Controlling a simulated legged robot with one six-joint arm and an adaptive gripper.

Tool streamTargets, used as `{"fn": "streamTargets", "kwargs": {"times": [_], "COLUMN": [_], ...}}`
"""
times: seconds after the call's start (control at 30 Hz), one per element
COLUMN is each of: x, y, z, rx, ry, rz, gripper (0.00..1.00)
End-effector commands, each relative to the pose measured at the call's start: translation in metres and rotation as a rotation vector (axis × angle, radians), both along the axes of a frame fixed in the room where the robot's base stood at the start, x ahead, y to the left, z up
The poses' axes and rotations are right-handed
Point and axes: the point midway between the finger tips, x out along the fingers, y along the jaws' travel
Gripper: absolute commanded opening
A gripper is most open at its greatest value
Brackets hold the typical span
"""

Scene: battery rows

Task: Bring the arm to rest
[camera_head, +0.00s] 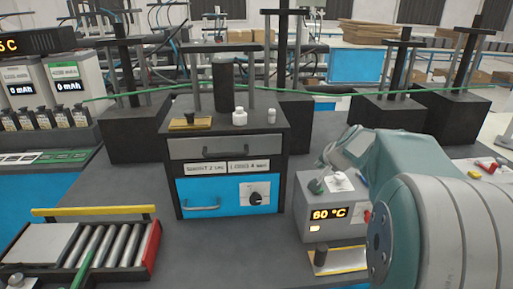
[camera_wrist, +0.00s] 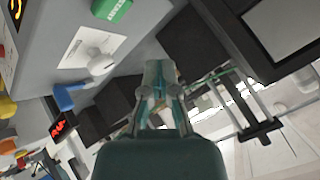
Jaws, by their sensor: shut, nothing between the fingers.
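My arm (camera_head: 420,190) reaches in from the right in the head view, folded over the right part of the bench. Its bulk hides what lies behind it. My gripper (camera_wrist: 160,72) shows in the middle of the wrist view, its fingers together with nothing between them. It is held in the air and touches nothing that I can make out. I cannot clearly pick out the fingertips in the head view.
A grey box reading 60 °C (camera_head: 332,216) stands close beside my arm. A cabinet with a blue drawer (camera_head: 225,196) stands at the centre, with small bottles on top. A roller tray (camera_head: 98,245) lies front left. Bare bench (camera_head: 225,255) shows between.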

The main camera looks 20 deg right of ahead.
Motion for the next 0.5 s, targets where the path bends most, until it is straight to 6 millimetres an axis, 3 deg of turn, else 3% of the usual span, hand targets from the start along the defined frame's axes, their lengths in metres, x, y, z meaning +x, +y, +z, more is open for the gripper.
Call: {"fn": "streamTargets", "kwargs": {"times": [0.17, 0.27, 0.5], "x": [-0.004, -0.016, -0.075], "y": [0.014, 0.048, 0.143], "z": [0.004, 0.011, 0.021], "rx": [-0.010, -0.035, -0.134], "ry": [0.008, 0.031, 0.122], "rz": [0.032, 0.110, 0.351], "gripper": [0.00, 0.00, 0.00]}}
